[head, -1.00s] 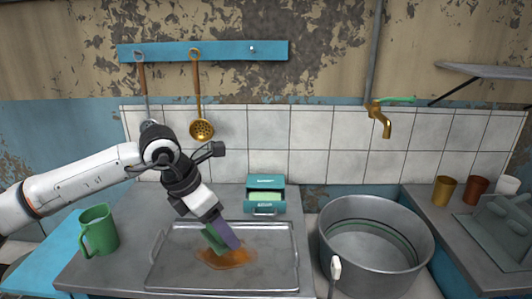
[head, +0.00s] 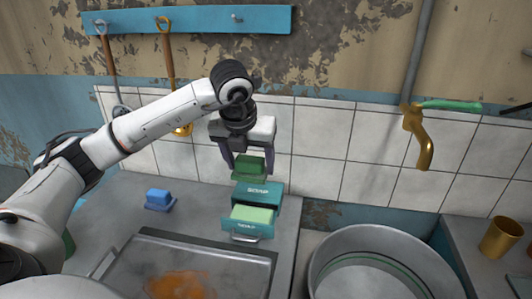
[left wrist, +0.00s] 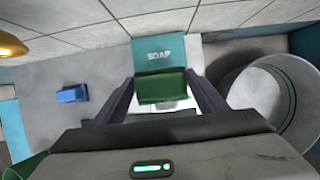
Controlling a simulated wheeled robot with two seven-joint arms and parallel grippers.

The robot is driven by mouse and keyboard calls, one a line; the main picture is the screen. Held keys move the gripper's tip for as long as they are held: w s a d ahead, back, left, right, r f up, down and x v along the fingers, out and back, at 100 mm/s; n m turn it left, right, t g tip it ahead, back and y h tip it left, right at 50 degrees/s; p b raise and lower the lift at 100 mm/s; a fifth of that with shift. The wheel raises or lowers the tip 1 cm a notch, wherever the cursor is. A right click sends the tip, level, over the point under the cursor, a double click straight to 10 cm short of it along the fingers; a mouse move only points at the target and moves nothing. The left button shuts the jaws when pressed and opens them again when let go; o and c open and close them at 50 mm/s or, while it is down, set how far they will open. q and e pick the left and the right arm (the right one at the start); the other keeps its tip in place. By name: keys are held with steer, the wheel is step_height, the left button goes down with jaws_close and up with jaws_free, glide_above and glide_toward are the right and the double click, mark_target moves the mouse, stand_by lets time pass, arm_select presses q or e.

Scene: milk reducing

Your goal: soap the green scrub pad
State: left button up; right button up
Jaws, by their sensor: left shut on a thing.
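My left gripper (head: 248,166) is shut on the green scrub pad (head: 249,168) and holds it above the soap box. The pad also shows between the fingers in the left wrist view (left wrist: 161,87). The teal soap box (head: 262,193), lettered SOAP, stands on the counter against the tiled wall. Its drawer (head: 243,230) is pulled out toward me and holds a pale green block of soap (head: 252,213). In the left wrist view the box top (left wrist: 167,53) lies just beyond the pad, and the pad hides much of the drawer. My right gripper is not in view.
A metal tray (head: 210,249) with an orange-brown stain (head: 178,286) lies in front. A blue sponge-like object (head: 159,199) sits on the counter at left. A large metal pot (head: 372,238) stands at right, below a brass tap (head: 416,135).

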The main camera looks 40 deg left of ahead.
arm_select(q)
steer(key=shift+s+r, duration=0.1)
steer(key=shift+s, duration=0.25)
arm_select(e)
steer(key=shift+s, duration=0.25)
arm_select(q)
steer(key=shift+w+f+b, duration=0.1)
steer(key=shift+f+b, duration=1.75)
steer(key=shift+f, duration=3.15)
steer(key=shift+f+b, duration=0.4)
steer(key=shift+f, duration=0.6)
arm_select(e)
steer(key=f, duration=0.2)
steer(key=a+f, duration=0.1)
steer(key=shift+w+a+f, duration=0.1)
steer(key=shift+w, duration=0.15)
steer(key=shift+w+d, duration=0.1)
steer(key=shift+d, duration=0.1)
arm_select(q)
steer(key=shift+f+b, duration=0.55)
steer(key=shift+b, duration=0.25)
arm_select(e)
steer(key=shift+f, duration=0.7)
